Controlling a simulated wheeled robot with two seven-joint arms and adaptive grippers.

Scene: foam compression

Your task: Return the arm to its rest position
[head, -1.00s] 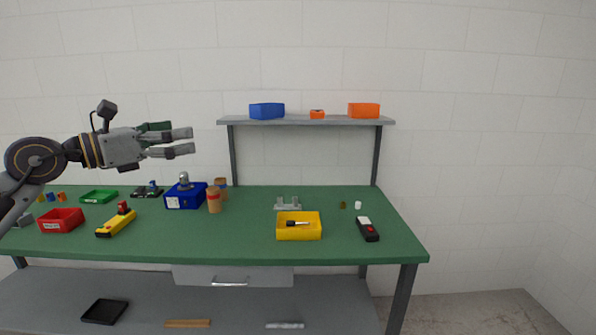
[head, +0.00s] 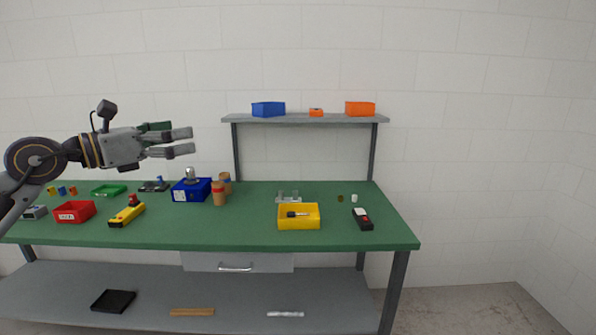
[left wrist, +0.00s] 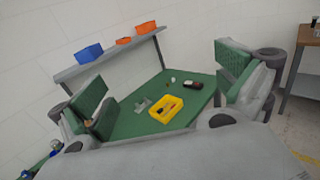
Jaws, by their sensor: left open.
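My left arm comes in from the left in the head view. Its gripper (head: 182,142) is open and empty, held in the air in front of the wall, above the left part of the green workbench (head: 270,235). In the left wrist view the two green-padded fingers (left wrist: 165,95) stand wide apart, with the bench showing between them and nothing held. My right gripper does not show in either view.
On the bench are a red bin (head: 75,212), a yellow-black tool (head: 127,213), a blue box (head: 190,192), brown cylinders (head: 219,194), a yellow bin (head: 298,222) and a black device (head: 362,220). A raised shelf (head: 330,119) holds blue and orange bins.

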